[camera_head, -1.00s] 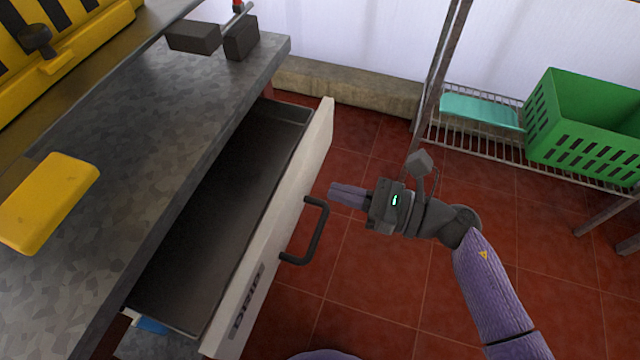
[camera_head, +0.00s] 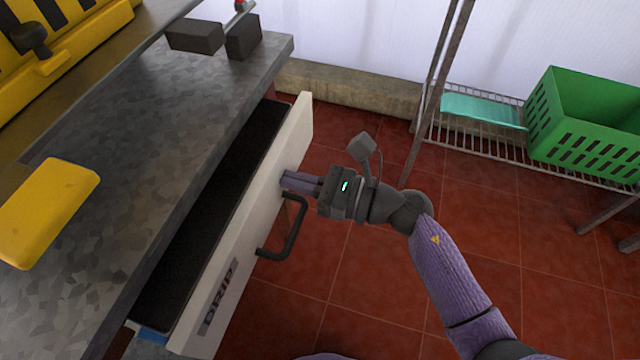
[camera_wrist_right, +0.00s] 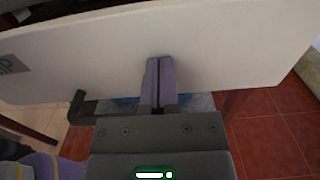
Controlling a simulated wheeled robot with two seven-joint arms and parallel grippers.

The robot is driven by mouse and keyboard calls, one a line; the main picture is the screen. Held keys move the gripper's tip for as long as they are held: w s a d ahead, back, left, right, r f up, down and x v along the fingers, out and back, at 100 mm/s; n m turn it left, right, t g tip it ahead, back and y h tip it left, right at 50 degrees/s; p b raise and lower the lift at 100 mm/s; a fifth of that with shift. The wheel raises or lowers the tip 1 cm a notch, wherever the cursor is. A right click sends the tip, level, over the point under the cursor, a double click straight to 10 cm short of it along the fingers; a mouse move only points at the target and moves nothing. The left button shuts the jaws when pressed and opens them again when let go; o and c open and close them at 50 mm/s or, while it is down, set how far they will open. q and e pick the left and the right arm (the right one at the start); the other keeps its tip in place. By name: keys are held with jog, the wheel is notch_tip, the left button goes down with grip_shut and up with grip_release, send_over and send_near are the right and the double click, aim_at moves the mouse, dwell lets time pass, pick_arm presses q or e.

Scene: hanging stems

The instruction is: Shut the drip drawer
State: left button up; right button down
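The drip drawer (camera_head: 226,262) sticks partly out from under the grey counter, its white front labelled DRIP and its dark inside showing as a narrow strip. Its dark bar handle (camera_head: 291,234) is on the front. My right gripper (camera_head: 286,181) is at the white front, just beyond the handle's far end, with its fingertips against or very near the panel. In the right wrist view its two purple fingers (camera_wrist_right: 160,62) are together with nothing between them, and the drawer front (camera_wrist_right: 200,45) fills the upper part. My left gripper is not in view.
The grey counter (camera_head: 130,130) carries a yellow block (camera_head: 45,210) and dark blocks (camera_head: 243,37). A wire shelf (camera_head: 470,143) with a green crate (camera_head: 590,125) and a teal tray (camera_head: 484,110) stands at the right. Red tiled floor (camera_head: 380,290) is open between.

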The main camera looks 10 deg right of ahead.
aim_at(230, 170)
jog(key=b+x, duration=0.2)
jog(key=x, duration=0.9)
jog(key=shift+w+a, duration=0.15)
jog(key=shift+a, duration=0.15)
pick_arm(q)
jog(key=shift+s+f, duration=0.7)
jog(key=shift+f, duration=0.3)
pick_arm(e)
jog(key=shift+r, duration=0.1)
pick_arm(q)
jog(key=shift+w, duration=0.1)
pick_arm(e)
jog(key=shift+r, duration=0.1)
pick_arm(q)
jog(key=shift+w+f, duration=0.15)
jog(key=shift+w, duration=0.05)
